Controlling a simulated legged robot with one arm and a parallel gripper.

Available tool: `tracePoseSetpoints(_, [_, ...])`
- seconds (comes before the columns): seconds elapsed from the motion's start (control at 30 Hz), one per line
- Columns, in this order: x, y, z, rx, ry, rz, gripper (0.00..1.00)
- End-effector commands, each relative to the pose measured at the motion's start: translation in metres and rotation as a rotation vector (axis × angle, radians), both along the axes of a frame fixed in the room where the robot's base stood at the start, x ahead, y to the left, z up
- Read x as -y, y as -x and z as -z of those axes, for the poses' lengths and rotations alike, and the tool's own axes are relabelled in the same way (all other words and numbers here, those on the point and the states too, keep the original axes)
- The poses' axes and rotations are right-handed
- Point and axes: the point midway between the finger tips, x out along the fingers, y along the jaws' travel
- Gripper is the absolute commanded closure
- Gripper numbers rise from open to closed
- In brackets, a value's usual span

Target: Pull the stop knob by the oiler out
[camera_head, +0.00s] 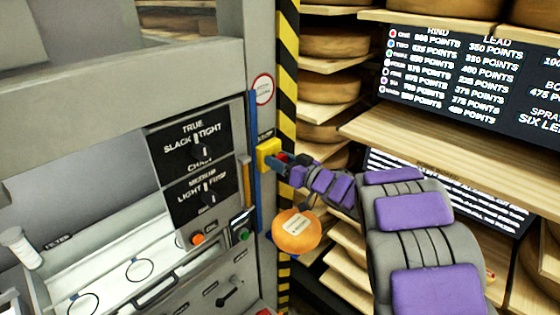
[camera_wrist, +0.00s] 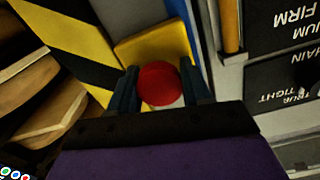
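The red stop knob (camera_wrist: 158,83) sits in front of a yellow box (camera_wrist: 157,45) in the wrist view. The yellow box (camera_head: 268,154) is on the machine's right edge in the head view. My gripper (camera_wrist: 161,86) has one finger on each side of the knob. A narrow dark gap seems to show at the right of the knob, and whether the fingers press on it is not clear. In the head view my gripper (camera_head: 281,161) is at the box, and the knob is mostly hidden by it. I cannot make out the oiler for sure.
A yellow and black striped post (camera_head: 288,62) stands right beside the box. Two black dial panels (camera_head: 190,148) are on the machine face to the left. Shelves of cheese wheels (camera_head: 333,90) stand to the right.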

Motion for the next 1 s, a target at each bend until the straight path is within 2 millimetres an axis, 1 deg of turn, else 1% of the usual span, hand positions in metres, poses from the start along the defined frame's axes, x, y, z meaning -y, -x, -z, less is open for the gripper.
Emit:
tracePoseSetpoints(0.03, [0.0, 0.0, 0.0, 0.0, 0.0, -0.002, 0.59])
tracePoseSetpoints(0.07, [0.0, 0.0, 0.0, 0.0, 0.0, -0.002, 0.62])
tracePoseSetpoints(0.47, [0.001, 0.0, -0.001, 0.001, -0.002, -0.001, 1.0])
tracePoseSetpoints(0.7, [0.003, 0.001, -0.002, 0.001, -0.003, 0.001, 1.0])
tracePoseSetpoints(1.0, [0.016, 0.011, -0.004, -0.001, -0.003, 0.002, 1.0])
